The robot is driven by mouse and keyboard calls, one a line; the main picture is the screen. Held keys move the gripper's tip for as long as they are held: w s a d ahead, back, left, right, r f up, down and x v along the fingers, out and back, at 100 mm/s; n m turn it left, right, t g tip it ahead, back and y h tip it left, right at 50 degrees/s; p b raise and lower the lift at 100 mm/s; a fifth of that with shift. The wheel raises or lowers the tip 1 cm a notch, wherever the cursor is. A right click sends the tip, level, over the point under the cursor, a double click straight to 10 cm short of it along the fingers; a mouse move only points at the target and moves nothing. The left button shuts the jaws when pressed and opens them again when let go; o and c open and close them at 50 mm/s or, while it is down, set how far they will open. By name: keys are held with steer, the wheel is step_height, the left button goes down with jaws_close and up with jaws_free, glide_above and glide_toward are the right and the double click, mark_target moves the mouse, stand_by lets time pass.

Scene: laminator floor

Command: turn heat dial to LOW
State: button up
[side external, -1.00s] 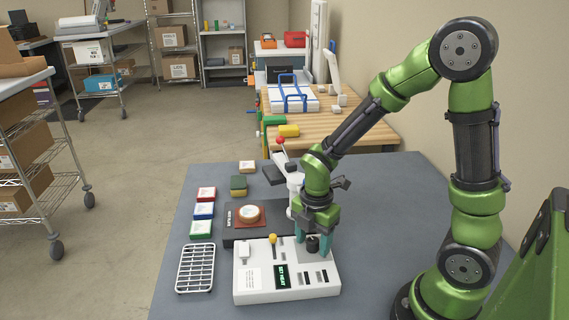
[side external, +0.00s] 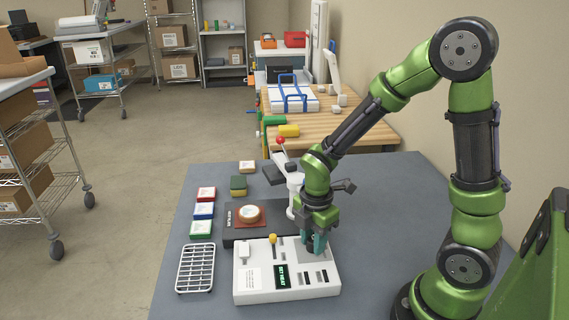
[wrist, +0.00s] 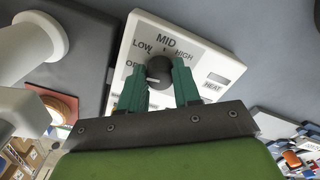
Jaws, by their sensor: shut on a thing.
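The heat dial (wrist: 158,72) is a round dark knob with a small light mark on the white control panel (wrist: 205,57) in the wrist view. LOW, MID and HIGH are printed around it, and another label at the left is partly covered. I cannot tell for certain which label the mark points to. My gripper (wrist: 159,80) has its teal fingers on opposite sides of the dial, shut on it. In the side external view my gripper (side external: 315,243) reaches down onto the white control box (side external: 255,290), with the dial mostly hidden between the fingers.
The box has a display (side external: 282,276) reading SET HEAT and a yellow-knobbed lever (side external: 273,240). Behind it stands a press with a red-knobbed handle (side external: 281,140). A wire rack (side external: 196,268) and several small coloured blocks lie to the left. The grey table is clear at right.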

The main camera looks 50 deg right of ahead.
steer(key=m, duration=0.4)
steer(key=shift+m, duration=1.7)
steer(key=o, duration=1.1)
steer(key=shift+c, duration=0.2)
step_height(320, 180, up, 17)
steer(key=shift+m, duration=0.3)
